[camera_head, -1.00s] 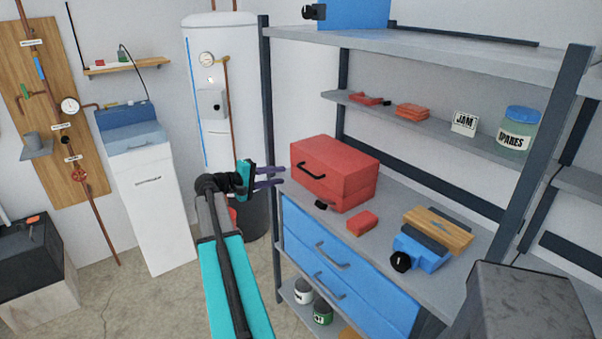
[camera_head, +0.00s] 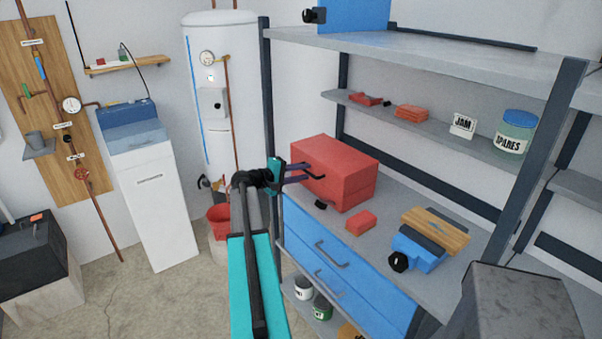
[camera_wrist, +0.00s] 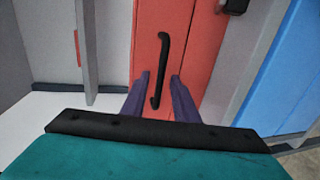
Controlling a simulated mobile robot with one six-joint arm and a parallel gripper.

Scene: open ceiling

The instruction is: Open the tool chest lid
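The red tool chest (camera_head: 345,178) sits on the shelf unit's worktop with its lid shut. Its black handle (camera_head: 314,174) is on the front face, partly hidden by my gripper in the head view. In the wrist view the handle (camera_wrist: 160,70) runs up and down the picture across the red face (camera_wrist: 190,40). My gripper (camera_head: 308,172) is at the front of the chest. In the wrist view its two purple fingers (camera_wrist: 159,85) are apart, one on each side of the handle's lower end in the picture. Whether they touch the handle cannot be told.
A small red box (camera_head: 361,223) and a black item (camera_head: 321,204) lie before the chest. A blue tool (camera_head: 422,252) and wooden block (camera_head: 436,230) lie to the right. Blue drawers (camera_head: 330,255) are below; an upper shelf (camera_head: 430,55) overhangs.

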